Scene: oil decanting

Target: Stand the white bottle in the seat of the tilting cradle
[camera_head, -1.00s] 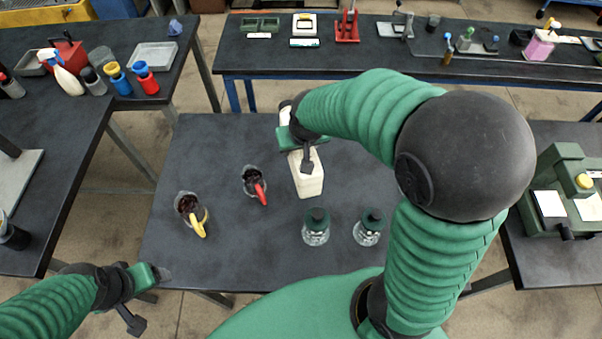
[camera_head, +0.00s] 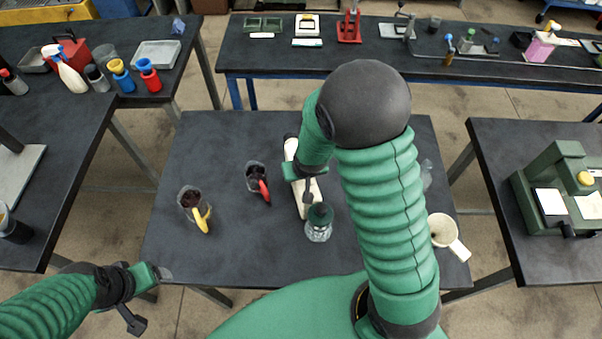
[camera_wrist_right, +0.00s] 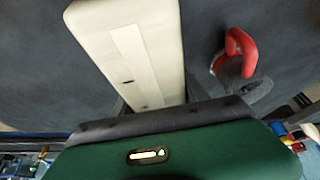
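The white bottle (camera_head: 310,205) is in my right gripper (camera_head: 304,172) above the middle table, long and boxy, with its upper part partly covered by the gripper. In the right wrist view the bottle (camera_wrist_right: 130,55) runs up from between the dark fingers (camera_wrist_right: 155,108), which sit on both its sides. The bottle looks tilted in the head view; its clearance from the table is hard to tell. My left gripper (camera_head: 160,273) is off the table's near left corner, holding nothing visible; its finger gap is unclear. I cannot pick out the tilting cradle for certain; my right arm covers part of the table.
A yellow-handled jug (camera_head: 194,206) and a red-handled jug (camera_head: 257,182) stand left of the bottle. A green-lidded glass jar (camera_head: 319,223) is close to its near end. A cream mug (camera_head: 446,235) and clear glass (camera_head: 426,175) stand right of my arm. A green machine (camera_head: 560,185) occupies the right table.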

